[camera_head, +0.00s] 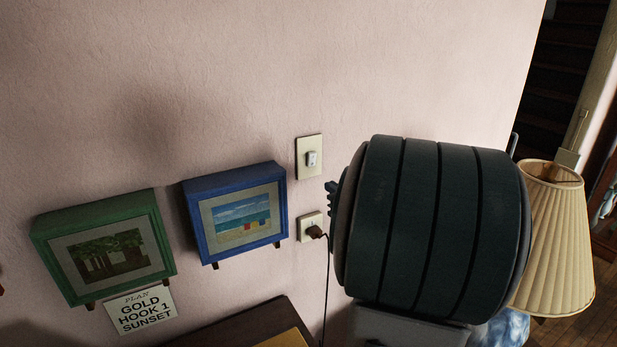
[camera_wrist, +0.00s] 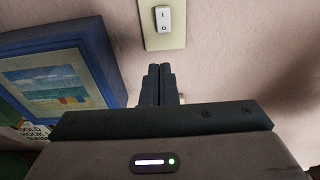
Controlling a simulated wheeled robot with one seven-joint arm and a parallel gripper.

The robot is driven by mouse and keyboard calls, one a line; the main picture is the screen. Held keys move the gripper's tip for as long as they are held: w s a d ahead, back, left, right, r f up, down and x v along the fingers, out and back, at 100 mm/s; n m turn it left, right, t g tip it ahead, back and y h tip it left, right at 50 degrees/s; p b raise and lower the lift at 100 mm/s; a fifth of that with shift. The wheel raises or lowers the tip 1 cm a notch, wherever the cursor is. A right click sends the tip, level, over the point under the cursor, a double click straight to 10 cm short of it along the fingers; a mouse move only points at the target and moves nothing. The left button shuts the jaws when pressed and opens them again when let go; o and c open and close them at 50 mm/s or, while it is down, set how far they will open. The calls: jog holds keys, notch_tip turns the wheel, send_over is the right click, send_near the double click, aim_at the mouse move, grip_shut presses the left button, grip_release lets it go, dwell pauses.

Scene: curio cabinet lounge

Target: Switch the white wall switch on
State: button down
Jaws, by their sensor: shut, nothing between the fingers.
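The white wall switch (camera_head: 311,158) is a small rocker on a cream plate, fixed to the pink wall right of the blue picture. In the wrist view the switch (camera_wrist: 163,19) shows a line mark at the top and a circle at the bottom. I cannot tell which half is pressed in. My gripper (camera_wrist: 160,70) is shut and empty, its dark fingertips just below the switch plate in the wrist view, with no visible contact. In the head view only a small dark part of my gripper (camera_head: 332,189) shows, below and right of the switch; my arm hides the rest.
An outlet (camera_head: 306,225) with a plug and hanging cord is below the switch. A blue-framed beach picture (camera_head: 238,216) and a green-framed one (camera_head: 107,252) are at left, above a paper sign (camera_head: 140,309). A pleated lamp (camera_head: 553,240) stands at right. The wall above is bare.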

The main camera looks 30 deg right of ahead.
aim_at(312, 159)
jog(key=shift+w, duration=0.1)
jog(key=w, duration=0.3)
jog(key=w+p, duration=0.1)
jog(key=w, duration=0.2)
jog(key=w+f+p, duration=0.1)
jog(key=w, duration=0.2)
jog(key=shift+w+d+f, duration=0.1)
jog(key=shift+w+d, duration=0.1)
jog(key=shift+w, duration=0.15)
